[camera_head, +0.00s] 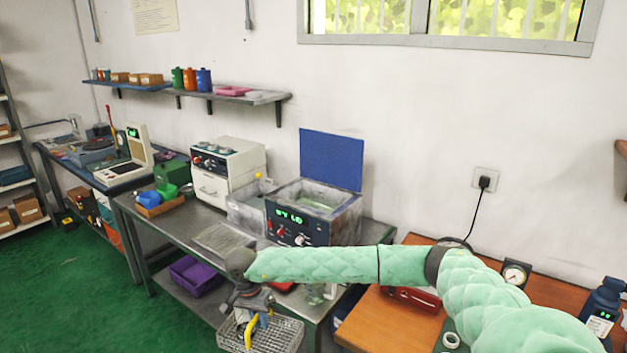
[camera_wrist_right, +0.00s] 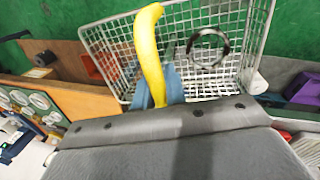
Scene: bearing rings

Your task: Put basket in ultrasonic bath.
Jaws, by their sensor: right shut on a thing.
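The wire basket (camera_head: 287,337) hangs from my right gripper (camera_head: 250,316) in front of the bench's front edge. In the right wrist view, the basket (camera_wrist_right: 243,62) has a curved yellow handle (camera_wrist_right: 149,45) beside the blue-grey fingers of my right gripper (camera_wrist_right: 170,88). A dark ring (camera_wrist_right: 222,51) lies in the basket. My right gripper is shut on the basket, seemingly at the handle; the exact contact is partly hidden. The ultrasonic bath (camera_head: 298,235) stands on the bench behind, with green digits on its front. Its blue lid (camera_head: 332,160) is raised and its tank is open. My left gripper is not in view.
A metal grate (camera_head: 222,239) lies on the grey bench left of the bath. A white oven-like box (camera_head: 228,170) stands further left. A wooden table (camera_head: 375,325) with a gauge (camera_head: 515,273) is on the right. A purple bin (camera_head: 195,276) sits on the lower shelf.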

